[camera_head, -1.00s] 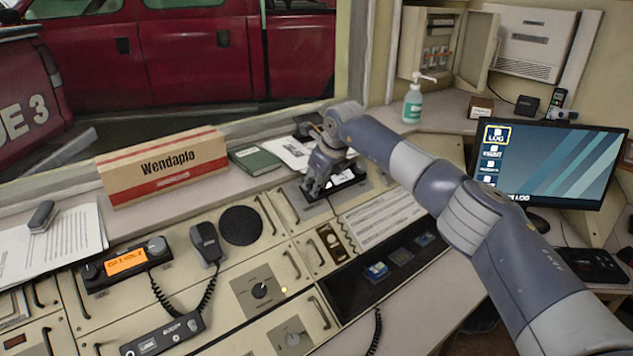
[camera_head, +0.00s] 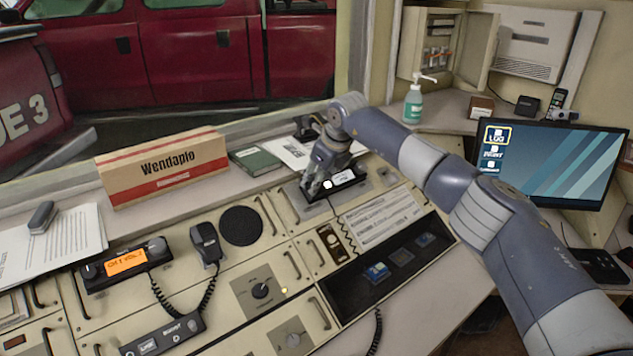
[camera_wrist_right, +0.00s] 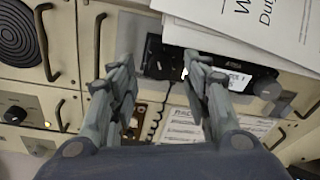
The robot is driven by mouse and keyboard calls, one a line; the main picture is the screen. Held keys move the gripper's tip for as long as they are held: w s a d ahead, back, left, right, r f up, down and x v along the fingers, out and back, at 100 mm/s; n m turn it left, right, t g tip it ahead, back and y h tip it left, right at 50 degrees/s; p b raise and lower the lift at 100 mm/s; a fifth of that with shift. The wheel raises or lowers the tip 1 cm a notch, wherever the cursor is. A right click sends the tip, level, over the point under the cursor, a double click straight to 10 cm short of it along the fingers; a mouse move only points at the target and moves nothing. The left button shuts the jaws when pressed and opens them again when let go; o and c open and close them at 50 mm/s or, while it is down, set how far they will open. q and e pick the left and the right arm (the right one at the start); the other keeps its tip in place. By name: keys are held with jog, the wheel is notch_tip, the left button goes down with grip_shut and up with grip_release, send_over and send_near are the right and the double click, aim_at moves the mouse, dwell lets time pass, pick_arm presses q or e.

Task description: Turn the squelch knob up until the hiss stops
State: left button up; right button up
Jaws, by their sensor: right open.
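A dark round knob (camera_head: 260,290) sits on a square grey plate on the sloping console, with a small lit yellow lamp beside it. Another knob (camera_head: 293,340) is on a plate nearer the front. I cannot read which is the squelch knob. The first knob also shows at the left of the right wrist view (camera_wrist_right: 15,115). My right gripper (camera_head: 318,187) is over a black radio unit (camera_head: 345,183) at the back right, away from both knobs. In the wrist view its fingers (camera_wrist_right: 157,66) are apart and empty, with the radio beyond them. My left gripper is not in view.
A radio with an orange display (camera_head: 125,262) and a handset (camera_head: 206,242) with a coiled cord stand at left. A round speaker (camera_head: 240,226), several pull handles and a carton (camera_head: 163,167) are around. A monitor (camera_head: 550,165) is at right.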

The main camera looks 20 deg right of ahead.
jog(key=v, duration=0.9)
jog(key=shift+s+r, duration=0.2)
jog(key=shift+r, duration=0.05)
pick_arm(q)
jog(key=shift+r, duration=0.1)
pick_arm(e)
jog(key=shift+d, duration=0.1)
